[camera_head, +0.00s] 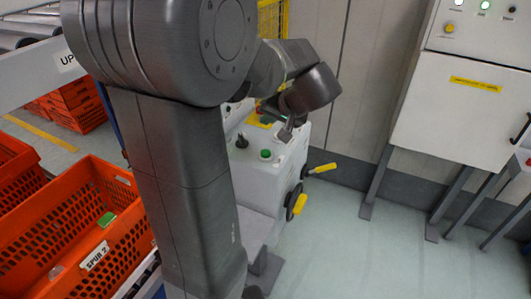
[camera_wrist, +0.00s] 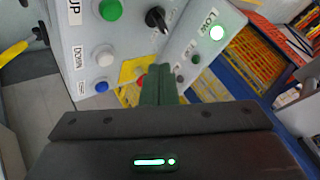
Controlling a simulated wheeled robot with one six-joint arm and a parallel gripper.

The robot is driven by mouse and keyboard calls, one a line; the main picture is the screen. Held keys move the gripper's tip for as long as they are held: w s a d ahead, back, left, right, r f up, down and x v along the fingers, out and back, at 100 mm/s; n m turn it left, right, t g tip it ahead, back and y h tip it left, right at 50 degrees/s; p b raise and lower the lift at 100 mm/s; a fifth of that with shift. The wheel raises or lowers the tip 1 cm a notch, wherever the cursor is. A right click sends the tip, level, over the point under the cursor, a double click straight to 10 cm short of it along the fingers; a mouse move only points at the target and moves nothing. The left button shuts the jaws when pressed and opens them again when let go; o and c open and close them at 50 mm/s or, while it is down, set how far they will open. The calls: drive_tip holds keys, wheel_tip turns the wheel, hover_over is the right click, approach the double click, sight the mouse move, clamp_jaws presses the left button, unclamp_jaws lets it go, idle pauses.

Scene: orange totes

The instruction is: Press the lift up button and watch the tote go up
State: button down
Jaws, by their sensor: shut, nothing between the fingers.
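The green button (camera_wrist: 110,10) sits beside the "UP" label on the grey-white control box in the wrist view. In the head view a green button (camera_head: 266,154) shows on top of the box (camera_head: 262,180). Below the green button in the wrist view are a white button (camera_wrist: 103,55) by the "DOWN" label and a blue button (camera_wrist: 101,86). My gripper (camera_wrist: 160,70) is shut and empty, its fingers right of the white button in that view. In the head view my gripper (camera_head: 288,132) is over the box's far right part. An orange tote (camera_head: 125,180) labelled "SPUR 2" stands at left.
A black selector knob (camera_wrist: 157,18) and a lit green "LOW" lamp (camera_wrist: 217,33) are on the panel. Yellow-handled levers (camera_head: 322,168) stick out from the box's right side. A white cabinet (camera_head: 455,110) stands at right. The floor between is clear.

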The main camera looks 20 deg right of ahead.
drive_tip(key=b, duration=0.5)
hover_over(268, 154)
wheel_tip(268, 154, down, 7)
drive_tip(key=shift+f, duration=0.1)
drive_tip(key=shift+f+b, duration=0.35)
drive_tip(key=shift+f, duration=0.15)
drive_tip(key=shift+f, duration=0.15)
idle(1.2)
drive_tip(key=shift+f+b, duration=0.3)
drive_tip(key=shift+b, duration=0.3)
